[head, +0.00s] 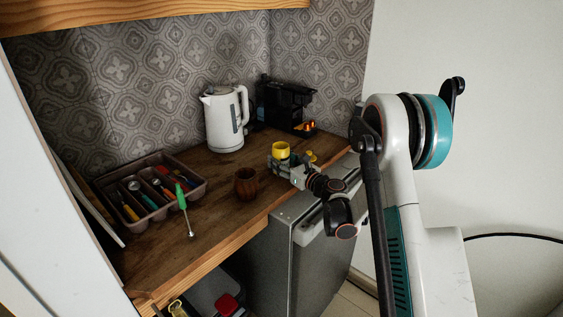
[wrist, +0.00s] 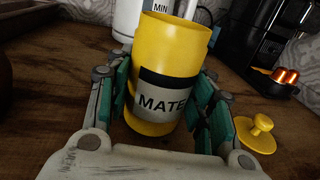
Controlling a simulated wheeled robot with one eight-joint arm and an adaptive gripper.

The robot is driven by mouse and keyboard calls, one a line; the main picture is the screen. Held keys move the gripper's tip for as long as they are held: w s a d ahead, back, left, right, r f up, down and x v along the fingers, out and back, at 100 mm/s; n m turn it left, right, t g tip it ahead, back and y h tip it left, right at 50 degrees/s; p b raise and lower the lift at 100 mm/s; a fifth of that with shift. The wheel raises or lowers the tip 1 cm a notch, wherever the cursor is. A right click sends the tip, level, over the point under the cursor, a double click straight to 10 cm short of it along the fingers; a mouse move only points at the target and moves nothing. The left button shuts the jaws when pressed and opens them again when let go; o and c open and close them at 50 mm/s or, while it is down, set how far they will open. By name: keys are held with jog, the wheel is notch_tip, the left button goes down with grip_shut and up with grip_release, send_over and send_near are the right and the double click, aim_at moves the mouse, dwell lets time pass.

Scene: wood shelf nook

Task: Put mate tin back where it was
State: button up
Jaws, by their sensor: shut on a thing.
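The mate tin (wrist: 172,62) is a yellow cylinder with a dark and grey label reading "MATE". Its top looks open. In the wrist view it stands nearly upright between the green pads of my gripper (wrist: 168,100), which is shut on it. In the head view the tin (head: 281,150) shows as a small yellow shape at my gripper (head: 279,164), over the right part of the wooden counter. A yellow lid with a knob (wrist: 257,133) lies on the counter right of the tin. I cannot tell whether the tin's base touches the counter.
A white kettle (head: 226,118) stands behind the tin, and a black coffee machine (head: 285,104) behind to the right. A wooden cup (head: 246,183) stands left of my gripper. A green-handled tool (head: 182,198) and a cutlery tray (head: 196,196) are farther left. Front-middle counter is clear.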

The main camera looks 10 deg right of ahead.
jog(key=o, duration=1.2)
jog(key=shift+f, duration=0.1)
jog(key=p+v, duration=0.2)
jog(key=v, duration=1)
jog(key=shift+p, duration=0.4)
